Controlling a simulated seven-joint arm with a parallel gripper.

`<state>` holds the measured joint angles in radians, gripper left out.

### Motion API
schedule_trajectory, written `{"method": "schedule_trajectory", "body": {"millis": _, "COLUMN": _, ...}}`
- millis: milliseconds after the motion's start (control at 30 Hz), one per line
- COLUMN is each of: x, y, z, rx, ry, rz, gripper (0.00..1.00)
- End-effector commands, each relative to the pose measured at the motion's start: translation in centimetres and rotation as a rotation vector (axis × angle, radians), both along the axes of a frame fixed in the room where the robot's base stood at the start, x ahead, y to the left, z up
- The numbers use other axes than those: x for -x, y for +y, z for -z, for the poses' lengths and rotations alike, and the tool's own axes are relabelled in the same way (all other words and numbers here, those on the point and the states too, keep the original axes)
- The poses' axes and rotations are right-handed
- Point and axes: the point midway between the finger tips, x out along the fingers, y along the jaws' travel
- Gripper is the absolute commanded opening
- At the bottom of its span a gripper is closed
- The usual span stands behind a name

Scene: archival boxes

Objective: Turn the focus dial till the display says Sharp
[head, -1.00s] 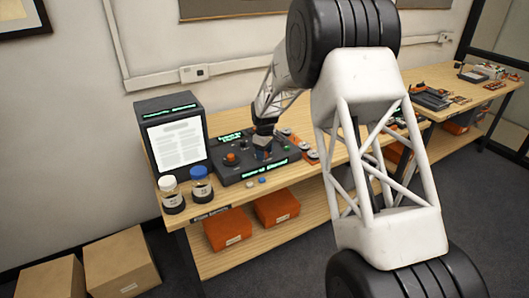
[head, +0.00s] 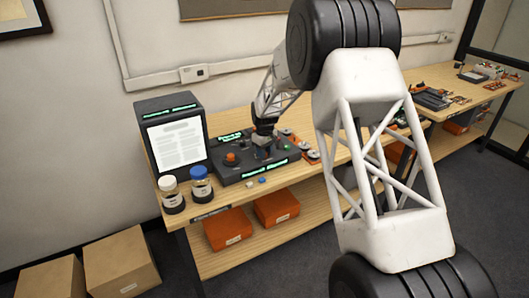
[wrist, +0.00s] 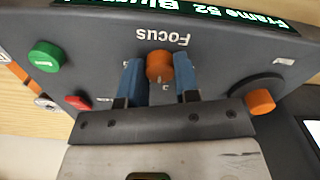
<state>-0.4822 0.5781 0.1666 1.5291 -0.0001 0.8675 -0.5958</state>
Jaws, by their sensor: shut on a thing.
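The focus dial (wrist: 159,65) is a small orange knob on the dark console (head: 225,176), with the word "Focus" beside it. In the wrist view, the two blue fingers of my gripper (wrist: 158,78) stand on either side of the dial, shut on it. In the head view, my gripper (head: 262,142) is down at the console and hides the dial. The display (wrist: 180,6) has green letters, partly cut off, that seem to read "Frame 52 Blur…". The display strip also shows on the console's front edge in the head view (head: 264,168).
Near the dial are a green button (wrist: 46,56), a red button (wrist: 78,102) and another orange knob (wrist: 262,102). A lit reader screen (head: 177,143) stands at the left. Two jars, one white-capped (head: 168,183) and one blue-capped (head: 200,173), stand in front of it.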

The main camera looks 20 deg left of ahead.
Motion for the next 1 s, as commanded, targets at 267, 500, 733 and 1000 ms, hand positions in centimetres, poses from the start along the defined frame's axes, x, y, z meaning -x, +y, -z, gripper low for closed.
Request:
{"method": "schedule_trajectory", "body": {"millis": 267, "x": 0.02, "y": 0.01, "z": 0.04, "rx": 0.000, "ry": 0.000, "rz": 0.182, "gripper": 0.06}}
{"method": "schedule_trajectory", "body": {"millis": 500, "x": -0.01, "y": 0.02, "z": -0.02, "rx": 0.000, "ry": 0.000, "rz": 0.275, "gripper": 0.06}}
{"method": "schedule_trajectory", "body": {"millis": 733, "x": -0.01, "y": 0.02, "z": -0.01, "rx": 0.000, "ry": 0.000, "rz": 0.294, "gripper": 0.06}}
{"method": "schedule_trajectory", "body": {"millis": 1000, "x": -0.01, "y": 0.02, "z": -0.02, "rx": 0.000, "ry": 0.000, "rz": 0.293, "gripper": 0.37}}
